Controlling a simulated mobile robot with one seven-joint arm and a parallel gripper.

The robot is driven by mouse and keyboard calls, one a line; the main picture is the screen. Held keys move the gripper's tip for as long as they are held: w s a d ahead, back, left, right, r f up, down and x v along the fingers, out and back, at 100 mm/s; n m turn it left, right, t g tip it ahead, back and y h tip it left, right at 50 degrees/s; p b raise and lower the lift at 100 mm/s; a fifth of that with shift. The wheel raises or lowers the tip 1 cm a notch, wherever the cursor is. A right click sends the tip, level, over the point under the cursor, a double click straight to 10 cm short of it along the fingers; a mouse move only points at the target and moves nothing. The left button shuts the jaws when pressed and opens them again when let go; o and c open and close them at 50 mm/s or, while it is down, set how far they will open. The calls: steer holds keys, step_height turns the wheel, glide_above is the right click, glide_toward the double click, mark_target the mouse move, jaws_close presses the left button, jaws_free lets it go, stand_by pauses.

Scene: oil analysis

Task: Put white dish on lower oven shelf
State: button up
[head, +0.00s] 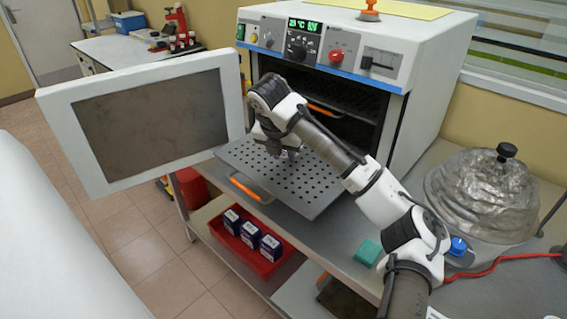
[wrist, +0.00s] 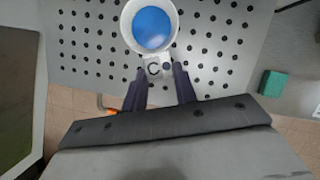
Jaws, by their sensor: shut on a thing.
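The white dish (wrist: 126,22) has a round blue inside and a small tab. In the wrist view my gripper (wrist: 158,75) is shut on that tab. The dish is over the perforated lower shelf (head: 318,190), which is pulled out of the oven (head: 398,110). Its holes also show around the dish in the wrist view (wrist: 215,55). I cannot tell whether the dish touches the shelf. In the head view my gripper (head: 290,153) is above the shelf's back part, and the dish is not clearly visible there.
The oven door (head: 70,150) stands open at left. An upper shelf with an orange handle (head: 322,110) sits inside the oven. A green block (head: 368,252) and a round metallic vessel (head: 482,195) stand on the bench at right. A red tray (head: 283,262) with several boxes is below.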

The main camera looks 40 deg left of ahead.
mark_target(286, 173)
steer(key=shift+f, duration=1.9)
steer(key=shift+f, duration=0.1)
steer(key=o, duration=1)
steer(key=shift+c, duration=0.2)
